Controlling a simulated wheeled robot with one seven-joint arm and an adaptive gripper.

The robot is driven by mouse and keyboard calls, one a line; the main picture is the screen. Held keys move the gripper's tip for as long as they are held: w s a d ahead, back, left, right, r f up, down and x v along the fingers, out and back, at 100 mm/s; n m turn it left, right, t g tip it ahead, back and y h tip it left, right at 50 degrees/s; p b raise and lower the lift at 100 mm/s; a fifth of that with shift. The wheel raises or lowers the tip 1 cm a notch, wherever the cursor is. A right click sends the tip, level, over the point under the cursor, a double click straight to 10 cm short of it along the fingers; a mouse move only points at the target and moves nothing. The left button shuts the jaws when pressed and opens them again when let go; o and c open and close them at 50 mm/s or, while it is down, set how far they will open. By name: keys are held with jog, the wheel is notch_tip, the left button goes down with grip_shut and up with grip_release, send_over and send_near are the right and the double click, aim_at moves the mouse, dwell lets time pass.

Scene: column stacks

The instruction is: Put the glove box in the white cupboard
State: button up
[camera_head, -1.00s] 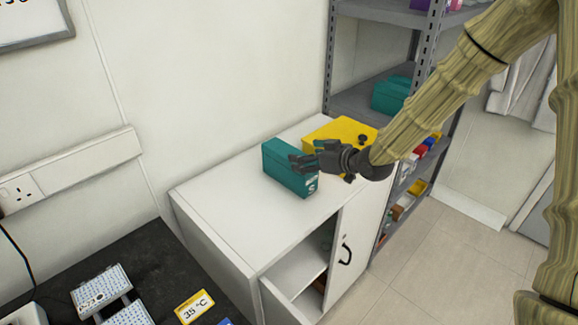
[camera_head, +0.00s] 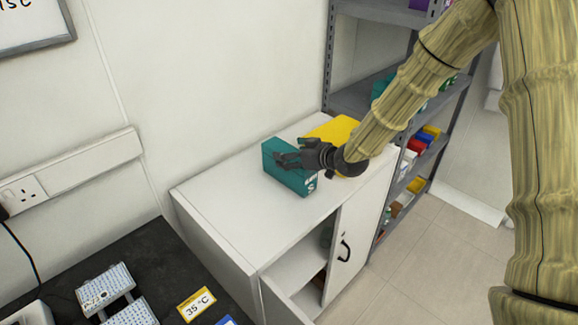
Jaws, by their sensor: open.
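A teal box marked "S", which looks like the glove box (camera_head: 283,176), stands on top of the white cupboard (camera_head: 222,213). My gripper (camera_head: 282,157) is open at the box's upper right side. Its fingers overlap the top of the box in the picture; I cannot tell whether they touch it. The cupboard's front has an open part on the left, showing a shelf (camera_head: 292,268) inside. A door with a black handle (camera_head: 345,250) covers the right part. Much of the inside is hidden.
A yellow box (camera_head: 335,130) stands behind my gripper on the cupboard top. A grey shelf rack (camera_head: 328,60) with coloured bins is on the right. A dark bench (camera_head: 150,270) with white racks is at the lower left. The cupboard top's left part is clear.

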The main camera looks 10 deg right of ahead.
jog(key=shift+s, duration=0.1)
grip_shut()
dwell(0.3)
